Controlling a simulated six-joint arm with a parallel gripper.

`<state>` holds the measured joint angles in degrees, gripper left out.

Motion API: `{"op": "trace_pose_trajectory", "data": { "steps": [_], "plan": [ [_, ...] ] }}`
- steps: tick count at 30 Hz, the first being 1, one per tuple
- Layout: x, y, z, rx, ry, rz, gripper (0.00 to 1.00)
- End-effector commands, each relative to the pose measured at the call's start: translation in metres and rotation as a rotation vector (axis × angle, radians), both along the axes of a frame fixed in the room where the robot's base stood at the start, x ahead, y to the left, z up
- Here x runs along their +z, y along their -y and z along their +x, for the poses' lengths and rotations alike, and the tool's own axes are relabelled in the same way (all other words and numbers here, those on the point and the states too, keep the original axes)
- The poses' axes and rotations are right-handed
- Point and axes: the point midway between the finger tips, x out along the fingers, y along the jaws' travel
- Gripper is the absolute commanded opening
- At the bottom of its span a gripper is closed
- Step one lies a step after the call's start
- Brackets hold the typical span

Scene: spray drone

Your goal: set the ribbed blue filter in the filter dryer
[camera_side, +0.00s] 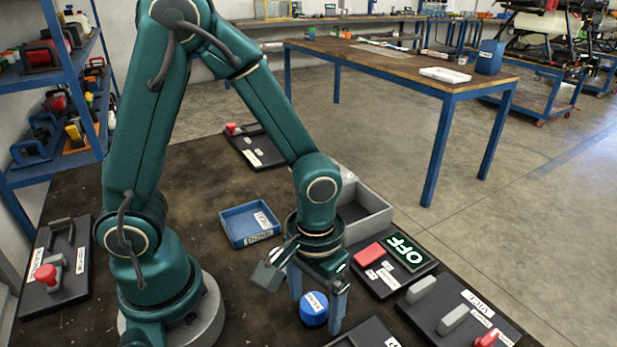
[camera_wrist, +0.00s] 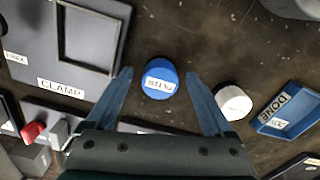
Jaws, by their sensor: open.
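The blue filter (camera_side: 314,309) stands on the dark bench top with a white label on it. In the wrist view the filter (camera_wrist: 159,78) lies between the fingertips, with a gap on each side. My gripper (camera_wrist: 160,75) is open and points down over it; its fingers (camera_side: 317,312) straddle the filter in the side view. No label naming the filter dryer is legible. A dark panel (camera_side: 367,279) with a red block and a lit OFF sign (camera_side: 404,252) is right of the gripper, but I cannot tell if it is the dryer.
A white round piece (camera_wrist: 232,102) stands close to one finger. A blue tray (camera_side: 236,239) marked DONE and a grey open box (camera_side: 382,225) lie behind. A CLAMP plate (camera_wrist: 30,65) with a square frame and a VICE panel (camera_side: 450,322) sit nearby. Bare bench lies left of the tray.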

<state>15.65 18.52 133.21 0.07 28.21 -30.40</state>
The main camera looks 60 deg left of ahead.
Motion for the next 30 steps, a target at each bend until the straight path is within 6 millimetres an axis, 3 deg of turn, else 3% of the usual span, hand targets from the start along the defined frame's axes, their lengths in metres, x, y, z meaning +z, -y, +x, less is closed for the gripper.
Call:
{"op": "trace_pose_trajectory", "data": {
  "steps": [10, 11, 15, 17, 18, 30],
  "plan": [
    [-0.0050, -0.0001, -0.0001, 0.000, 0.000, 0.000, 0.86],
    [-0.0050, -0.0001, -0.0001, 0.000, 0.000, 0.000, 0.82],
    [-0.0049, -0.0001, -0.0001, 0.000, 0.000, 0.000, 0.29],
    [-0.0048, -0.0001, -0.0001, 0.000, 0.000, 0.000, 0.06],
    [-0.0048, -0.0001, -0.0001, 0.000, 0.000, 0.000, 0.00],
    [0.0006, 0.0002, 0.0006, 0.000, 0.002, 0.000, 0.00]
  ]
}}
